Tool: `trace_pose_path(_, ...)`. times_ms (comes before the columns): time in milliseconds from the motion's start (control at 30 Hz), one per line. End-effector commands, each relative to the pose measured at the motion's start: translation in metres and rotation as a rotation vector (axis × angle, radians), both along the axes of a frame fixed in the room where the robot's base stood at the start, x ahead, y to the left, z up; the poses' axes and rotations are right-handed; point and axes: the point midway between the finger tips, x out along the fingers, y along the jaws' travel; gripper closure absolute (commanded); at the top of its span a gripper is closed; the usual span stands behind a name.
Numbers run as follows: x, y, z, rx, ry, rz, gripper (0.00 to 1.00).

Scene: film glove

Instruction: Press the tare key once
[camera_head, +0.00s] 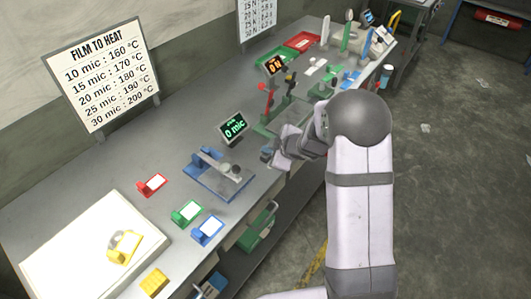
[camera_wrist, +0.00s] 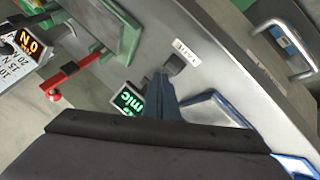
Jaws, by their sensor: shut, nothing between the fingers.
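My gripper (camera_head: 268,156) is shut and empty in the head view, above the front part of the bench to the right of the blue thickness gauge (camera_head: 220,172). The gauge's display (camera_head: 233,127) reads 0 mic in green; it also shows in the wrist view (camera_wrist: 127,98). In the wrist view a small white label (camera_wrist: 187,50), seemingly lettered TARE, lies on the grey bench. A small dark block (camera_wrist: 173,64) shows beside it; I cannot tell whether it is the key or a fingertip. In the head view my gripper seems to hide this spot. Contact is not visible.
A force tester with an orange 0 N display (camera_head: 275,65) and red lever (camera_head: 266,97) stands behind my gripper. A white board (camera_head: 60,262) is at front left.

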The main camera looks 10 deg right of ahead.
Motion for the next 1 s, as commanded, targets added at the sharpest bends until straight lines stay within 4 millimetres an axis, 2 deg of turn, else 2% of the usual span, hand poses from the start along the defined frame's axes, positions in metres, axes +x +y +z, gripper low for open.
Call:
trace_pose_path(233,0.0,0.0,0.013,-0.001,0.001,0.0,1.0)
trace_pose_path(767,0.0,0.0,0.016,0.0,0.0,0.0,1.0)
trace_pose_path(1000,0.0,0.0,0.034,0.0,0.0,0.0,1.0)
